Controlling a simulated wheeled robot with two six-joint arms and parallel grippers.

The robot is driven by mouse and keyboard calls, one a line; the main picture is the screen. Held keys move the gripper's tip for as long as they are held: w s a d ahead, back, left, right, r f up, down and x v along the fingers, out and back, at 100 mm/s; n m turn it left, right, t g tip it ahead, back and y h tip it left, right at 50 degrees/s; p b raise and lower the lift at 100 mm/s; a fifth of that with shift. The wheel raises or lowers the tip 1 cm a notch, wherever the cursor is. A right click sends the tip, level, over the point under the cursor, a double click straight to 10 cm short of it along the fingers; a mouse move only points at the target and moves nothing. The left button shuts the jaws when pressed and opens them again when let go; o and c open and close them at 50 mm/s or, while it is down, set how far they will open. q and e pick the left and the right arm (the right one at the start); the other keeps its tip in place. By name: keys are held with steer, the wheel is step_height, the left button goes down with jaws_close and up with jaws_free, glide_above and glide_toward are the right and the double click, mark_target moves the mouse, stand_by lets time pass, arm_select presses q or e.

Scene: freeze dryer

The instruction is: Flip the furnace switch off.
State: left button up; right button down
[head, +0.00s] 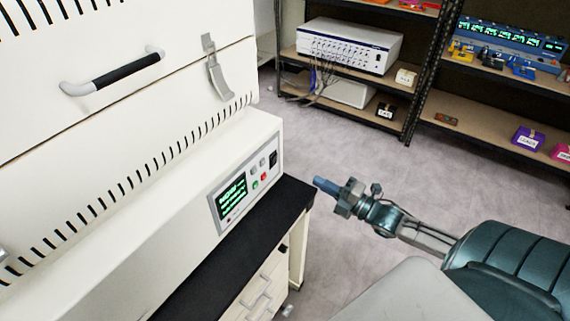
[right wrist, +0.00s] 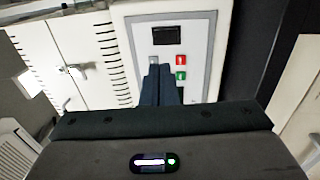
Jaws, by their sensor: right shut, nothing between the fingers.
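The furnace is the big cream cabinet (head: 130,190) on the left in the head view. Its grey-framed control panel (head: 247,184) has a lit green display, small grey, red and green buttons, and a black rocker switch (head: 272,158) at the far right end. In the right wrist view the black switch (right wrist: 166,35) sits above the buttons, and my gripper hides the lower panel. My right gripper (head: 322,184) is shut and empty, to the right of the panel and apart from it, pointing toward it. Its closed fingers (right wrist: 160,80) show in the wrist view. My left gripper is not in view.
The furnace stands on a black-topped bench (head: 240,255) with drawers. Shelves at the back hold a white instrument (head: 350,45) with cables, a blue device (head: 508,45) and small boxes. The grey floor (head: 360,160) between bench and shelves is clear.

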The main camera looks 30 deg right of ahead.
steer(key=b, duration=0.3)
glide_toward(276, 157)
steer(key=p+x, duration=0.3)
steer(key=x, duration=0.2)
steer(key=shift+w+a+r, duration=0.2)
steer(key=shift+w+r, duration=0.05)
steer(key=shift+w, duration=0.1)
steer(key=shift+w+a+f+p, duration=0.1)
steer(key=shift+w+a+p, duration=0.05)
steer(key=shift+w+p, duration=0.2)
steer(key=shift+w, duration=0.15)
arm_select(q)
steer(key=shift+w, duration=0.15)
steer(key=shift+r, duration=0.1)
